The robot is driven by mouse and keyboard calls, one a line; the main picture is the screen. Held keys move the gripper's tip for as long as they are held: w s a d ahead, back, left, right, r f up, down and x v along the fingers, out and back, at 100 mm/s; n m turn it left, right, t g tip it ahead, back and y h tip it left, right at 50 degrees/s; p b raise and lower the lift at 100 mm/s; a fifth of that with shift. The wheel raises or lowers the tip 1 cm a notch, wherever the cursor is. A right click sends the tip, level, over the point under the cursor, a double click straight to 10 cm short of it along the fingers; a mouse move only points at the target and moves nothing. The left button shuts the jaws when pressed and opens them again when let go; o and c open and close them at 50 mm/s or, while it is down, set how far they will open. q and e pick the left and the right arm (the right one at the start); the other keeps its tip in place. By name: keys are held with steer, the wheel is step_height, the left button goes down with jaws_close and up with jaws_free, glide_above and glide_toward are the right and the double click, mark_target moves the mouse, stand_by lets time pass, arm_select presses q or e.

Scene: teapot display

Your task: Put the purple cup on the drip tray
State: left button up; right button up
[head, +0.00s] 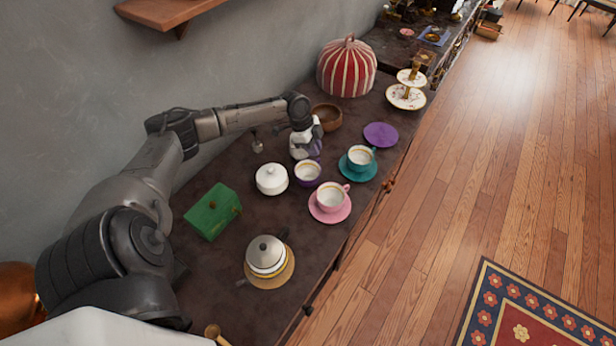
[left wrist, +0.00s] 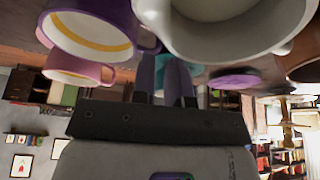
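The purple cup (head: 307,182) stands upright on the dark counter in the head view, white inside with a gold band. It fills the upper left of the left wrist view (left wrist: 88,42), handle towards my fingers. My left gripper (head: 317,153) is just behind the cup, pointing down. In the left wrist view its two fingers (left wrist: 163,80) are slightly apart with nothing clearly held between them. A white vessel (left wrist: 222,38) is close beside the fingers. A purple saucer (head: 381,134) lies empty to the right. I cannot tell which thing is the drip tray. My right gripper is not in view.
A white lidded pot (head: 271,180) is left of the cup. A pink cup (head: 331,196) and a teal-saucered cup (head: 359,157) stand at right. A wooden bowl (head: 327,117) is behind. A green box (head: 212,211) and a teapot (head: 266,255) are nearer.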

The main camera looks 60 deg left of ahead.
mark_target(310, 173)
arm_select(q)
steer(key=shift+b+x, duration=0.8)
steer(key=shift+x, duration=1.85)
jaws_close()
